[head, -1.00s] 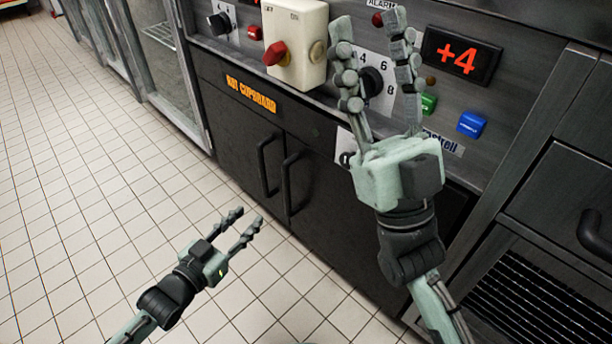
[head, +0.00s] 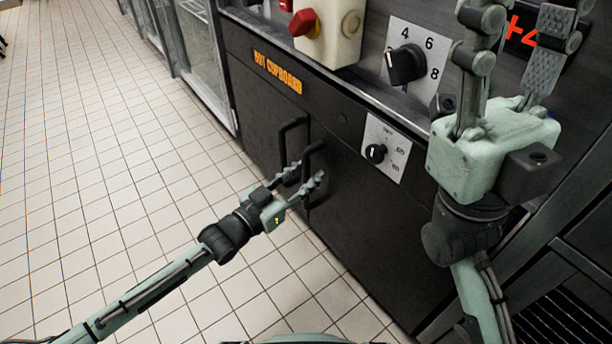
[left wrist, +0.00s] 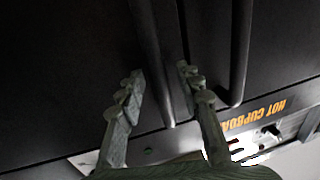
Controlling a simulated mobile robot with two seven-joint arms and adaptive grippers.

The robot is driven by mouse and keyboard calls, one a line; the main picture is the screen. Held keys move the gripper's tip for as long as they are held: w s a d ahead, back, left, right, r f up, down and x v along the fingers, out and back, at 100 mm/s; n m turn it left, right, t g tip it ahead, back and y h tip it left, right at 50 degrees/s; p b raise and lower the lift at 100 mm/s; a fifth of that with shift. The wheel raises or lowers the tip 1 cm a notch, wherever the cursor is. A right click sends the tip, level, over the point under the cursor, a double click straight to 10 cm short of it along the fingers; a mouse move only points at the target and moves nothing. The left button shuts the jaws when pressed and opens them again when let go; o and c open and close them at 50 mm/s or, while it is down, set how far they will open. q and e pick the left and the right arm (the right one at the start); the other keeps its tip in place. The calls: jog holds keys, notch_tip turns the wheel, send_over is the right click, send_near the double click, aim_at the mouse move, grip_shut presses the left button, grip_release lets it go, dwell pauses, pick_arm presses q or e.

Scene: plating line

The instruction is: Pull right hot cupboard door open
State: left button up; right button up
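The hot cupboard has two dark doors with black bar handles. The right door (head: 352,220) looks shut, with its handle (head: 309,155) near the seam; this handle also shows in the left wrist view (left wrist: 152,62). My left gripper (head: 305,177) is at the handles, its fingers apart. In the left wrist view the left gripper (left wrist: 161,76) has the right handle between its fingertips; whether they touch it I cannot tell. My right gripper (head: 518,30) is raised before the control panel, fingers spread, tips cut off by the frame's top.
The left door's handle (head: 286,140) is close beside the right one. A control box with a red knob (head: 303,23) and a black dial (head: 405,64) sit above. The tiled floor (head: 110,170) is clear at left.

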pick_arm(q)
jog(key=shift+w+d, duration=0.1)
jog(key=shift+w, duration=0.05)
grip_shut()
dwell(0.5)
